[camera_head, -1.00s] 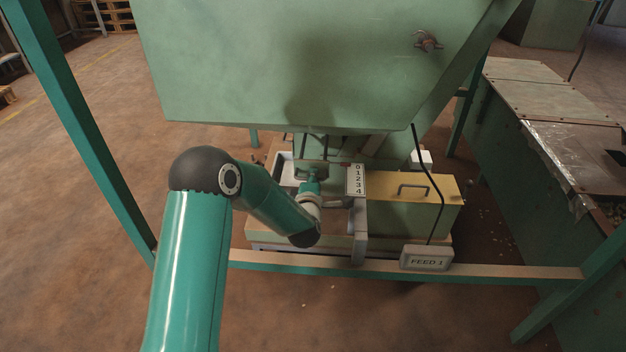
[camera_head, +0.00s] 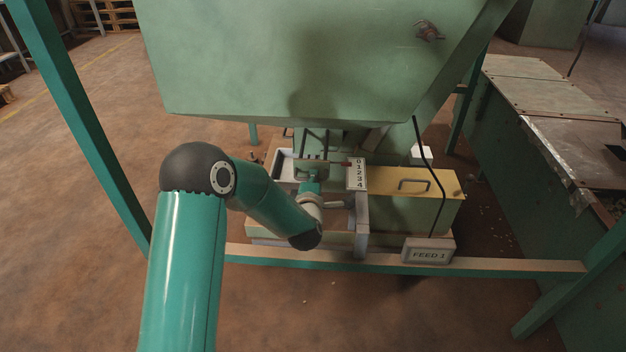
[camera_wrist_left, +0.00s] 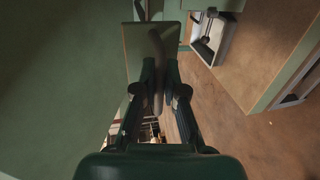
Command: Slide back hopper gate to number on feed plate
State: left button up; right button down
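The hopper gate (camera_head: 312,169) is a green plate under the large green hopper (camera_head: 290,60). A white number strip (camera_head: 357,174) marked 0 to 4 stands just right of it, with a small red pointer (camera_head: 346,164) near its top end, by the 0. My left gripper (camera_wrist_left: 158,85) has its fingers on both sides of the gate's upright grey handle (camera_wrist_left: 158,62) and appears closed on it. In the head view my left wrist partly hides the gripper and handle. My right gripper is in neither view.
A yellow-topped box (camera_head: 412,184) with a handle stands right of the strip. A "FEED 1" sign (camera_head: 429,254) sits on the front rail (camera_head: 500,264). Green frame legs (camera_head: 80,120) flank the hopper. A long green bin (camera_head: 545,160) stands at the right.

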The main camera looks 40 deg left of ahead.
pick_arm(q)
jog(key=o, duration=0.4)
jog(key=v, duration=1.2)
